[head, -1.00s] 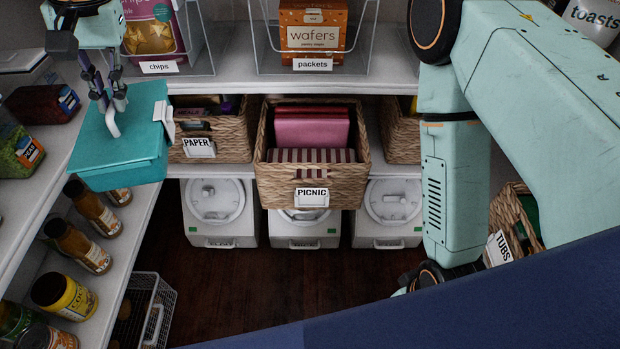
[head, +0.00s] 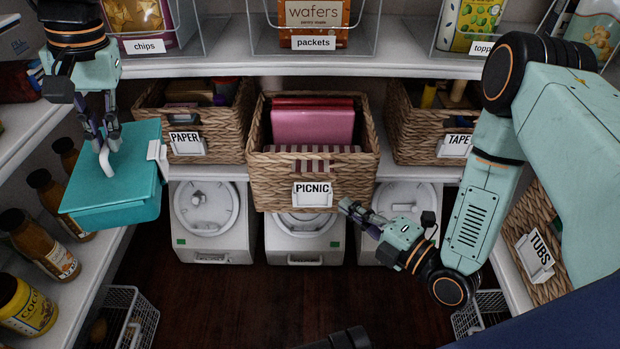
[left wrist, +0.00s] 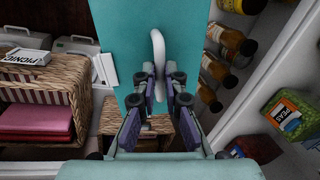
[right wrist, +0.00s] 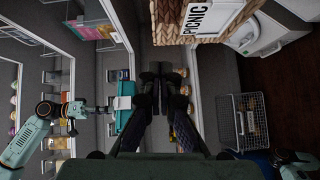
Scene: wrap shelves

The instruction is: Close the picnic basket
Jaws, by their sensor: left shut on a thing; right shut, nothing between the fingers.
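The woven picnic basket (head: 262,180), labelled PICNIC (head: 313,194), sits on the middle shelf and juts out further than the baskets beside it. Pink items (head: 312,125) and a striped cloth (head: 310,163) show inside. My left gripper (head: 105,141) is shut on the white handle (head: 107,162) of a teal box (head: 120,195), held up at the left; the left wrist view also shows the handle (left wrist: 158,50). My right gripper (head: 347,207) is shut and empty, near the basket's lower right front corner. Whether it touches is unclear. The basket front also shows in the right wrist view (right wrist: 168,25).
A PAPER basket (head: 222,140) and a TAPE basket (head: 400,140) flank it. Lidded white bins (head: 210,225) stand below. Jars (head: 50,250) line the left shelf, and a TUBS basket (head: 555,285) is at right. The dark floor (head: 230,300) in front is open.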

